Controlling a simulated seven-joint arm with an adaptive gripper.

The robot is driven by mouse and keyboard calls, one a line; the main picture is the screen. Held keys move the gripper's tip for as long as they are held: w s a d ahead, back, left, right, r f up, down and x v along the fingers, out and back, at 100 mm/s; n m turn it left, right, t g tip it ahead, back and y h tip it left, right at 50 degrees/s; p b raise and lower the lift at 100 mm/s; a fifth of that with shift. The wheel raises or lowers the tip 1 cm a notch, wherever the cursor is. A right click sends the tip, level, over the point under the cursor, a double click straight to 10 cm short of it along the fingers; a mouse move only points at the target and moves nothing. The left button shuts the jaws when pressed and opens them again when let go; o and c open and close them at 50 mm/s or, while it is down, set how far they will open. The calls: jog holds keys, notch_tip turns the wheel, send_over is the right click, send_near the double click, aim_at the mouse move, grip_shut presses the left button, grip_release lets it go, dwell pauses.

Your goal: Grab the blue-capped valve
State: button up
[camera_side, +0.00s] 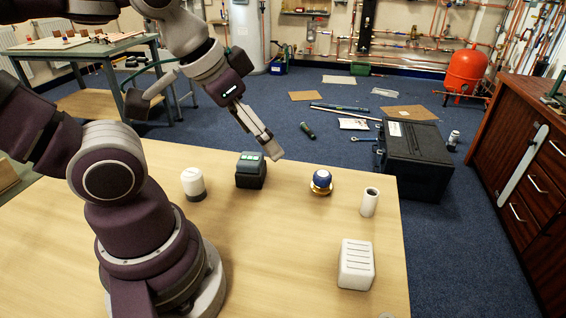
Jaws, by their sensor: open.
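The blue-capped valve (321,182) stands upright near the far edge of the light wooden table, with a blue top over a brass-coloured base. My gripper (274,153) is above the table's far edge, to the left of the valve and higher in the picture. It is open, apart from the valve, with nothing seen between its fingers. The fingers point down and to the right and overlap closely from this angle.
A dark box with a green top (251,170) stands just left of my gripper. A white-and-black cylinder (193,184) is farther left. A white tube (370,202) stands right of the valve, and a slotted white block (356,265) is nearer the front. The table's middle (280,250) is clear.

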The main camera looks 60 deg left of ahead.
jog(key=n+g, duration=0.1)
send_near(322, 174)
jog(key=x, duration=1)
jog(key=shift+f, duration=0.3)
jog(key=shift+c, duration=0.4)
jog(key=c, duration=1.2)
jog(key=shift+c, duration=0.2)
jog(key=shift+r, duration=0.15)
